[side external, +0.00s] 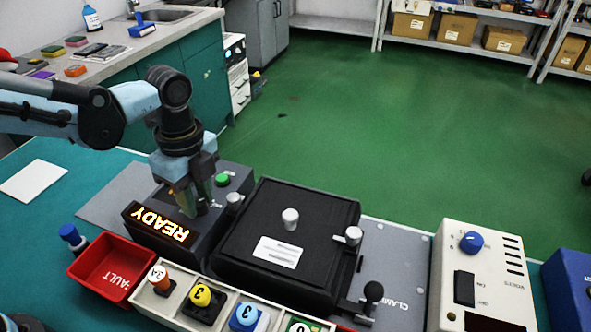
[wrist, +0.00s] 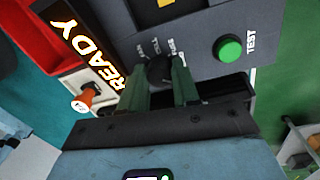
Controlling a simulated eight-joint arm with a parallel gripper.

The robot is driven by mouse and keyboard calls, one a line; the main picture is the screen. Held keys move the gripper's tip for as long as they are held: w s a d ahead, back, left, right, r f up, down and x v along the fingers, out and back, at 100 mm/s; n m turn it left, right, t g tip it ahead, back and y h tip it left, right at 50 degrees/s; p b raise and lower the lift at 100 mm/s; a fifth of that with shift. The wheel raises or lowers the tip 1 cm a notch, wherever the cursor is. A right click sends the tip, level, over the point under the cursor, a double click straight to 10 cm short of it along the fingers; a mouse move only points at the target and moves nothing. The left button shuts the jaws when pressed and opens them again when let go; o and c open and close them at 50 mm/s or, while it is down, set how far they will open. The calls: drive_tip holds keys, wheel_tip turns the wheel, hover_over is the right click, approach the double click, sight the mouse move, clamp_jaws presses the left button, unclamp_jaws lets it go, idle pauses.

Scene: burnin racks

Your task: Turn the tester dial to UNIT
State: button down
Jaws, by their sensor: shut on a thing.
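The tester (side external: 222,226) is a dark grey box with a lit READY display (side external: 160,224) and a green TEST button (side external: 222,180). The display (wrist: 92,50) and button (wrist: 230,49) also show in the wrist view. The tester dial (wrist: 158,66) is a small black knob with several small white labels above it, too small to read surely. My gripper (wrist: 160,82) is shut on the dial, one green finger on each side. In the side view my gripper (side external: 203,203) reaches down onto the tester top and hides the dial. I cannot tell where the dial points.
Right of the tester stands a black lidded fixture (side external: 325,215) with a pale knob. A red tray (side external: 106,268) and a pale rack of coloured, numbered pieces (side external: 225,318) lie in front. A white instrument with a blue knob (side external: 471,242) stands at the right.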

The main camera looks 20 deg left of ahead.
sight(198, 198)
idle(0.4)
drive_tip(key=c, duration=1.1)
unclamp_jaws()
drive_tip(key=shift+r, duration=0.1)
wheel_tip(198, 198, up, 12)
drive_tip(key=shift+w, duration=0.25)
drive_tip(key=s+a+f+n+t, duration=0.2)
drive_tip(key=a+n, duration=0.4)
drive_tip(key=n, duration=0.4)
drive_tip(key=s+a+f+n+t, duration=0.3)
drive_tip(key=a+f+n+t, duration=0.1)
drive_tip(key=a+n, duration=0.3)
drive_tip(key=n+t, duration=0.1)
drive_tip(key=n, duration=0.1)
drive_tip(key=shift+s+a+n+t, duration=0.2)
drive_tip(key=shift+a+n+t, duration=0.1)
drive_tip(key=shift+n+t, duration=0.1)
